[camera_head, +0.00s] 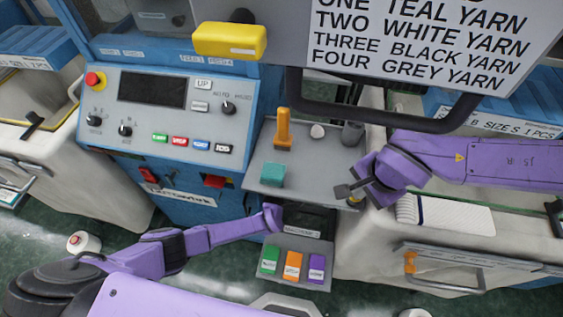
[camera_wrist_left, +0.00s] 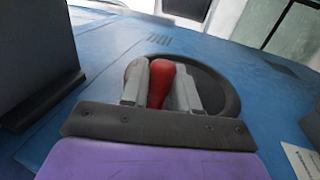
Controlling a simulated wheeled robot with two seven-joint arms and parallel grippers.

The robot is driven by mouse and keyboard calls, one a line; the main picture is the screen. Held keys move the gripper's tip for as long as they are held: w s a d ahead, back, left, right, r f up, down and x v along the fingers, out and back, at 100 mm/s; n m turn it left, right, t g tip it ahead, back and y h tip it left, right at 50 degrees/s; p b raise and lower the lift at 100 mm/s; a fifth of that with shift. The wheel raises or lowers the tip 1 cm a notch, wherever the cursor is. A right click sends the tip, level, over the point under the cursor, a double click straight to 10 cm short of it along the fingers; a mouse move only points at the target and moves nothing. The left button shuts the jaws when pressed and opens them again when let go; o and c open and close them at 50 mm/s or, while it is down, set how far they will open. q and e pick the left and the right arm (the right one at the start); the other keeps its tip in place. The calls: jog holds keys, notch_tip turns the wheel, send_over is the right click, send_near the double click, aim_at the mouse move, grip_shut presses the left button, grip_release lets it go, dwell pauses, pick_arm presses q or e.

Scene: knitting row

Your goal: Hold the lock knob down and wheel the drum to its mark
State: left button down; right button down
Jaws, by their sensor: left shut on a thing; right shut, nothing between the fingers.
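In the left wrist view my left gripper (camera_wrist_left: 160,88) is shut on a red knob (camera_wrist_left: 158,82). The knob stands on a dark round disc (camera_wrist_left: 228,92) set against the blue machine face. I cannot tell whether the disc is the drum; no mark shows on it. In the head view my left arm reaches under the grey shelf, and its gripper is hidden there. My right gripper (camera_head: 346,191) is shut and empty at the shelf's right front edge. A small pale piece shows just under its tips; I cannot tell whether it is the lock knob or whether they touch.
The grey shelf (camera_head: 297,160) carries an orange lever (camera_head: 283,128), a teal block (camera_head: 271,175), a pale knob (camera_head: 317,131) and a dark cylinder (camera_head: 352,133). Below it is a panel with green, orange and purple switches (camera_head: 292,265). A sign (camera_head: 420,40) hangs above.

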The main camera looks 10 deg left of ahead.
pick_arm(q)
jog(key=shift+s+f, duration=0.15)
jog(key=shift+f, duration=0.55)
jog(key=shift+s+f, duration=0.1)
jog(key=shift+f, duration=0.6)
pick_arm(e)
jog(key=shift+s+f, duration=0.1)
jog(key=shift+s, duration=0.05)
pick_arm(q)
jog(key=c, duration=1)
grip_release()
jog(key=v, duration=1.2)
jog(key=shift+s+r, duration=0.1)
jog(key=v, duration=1.2)
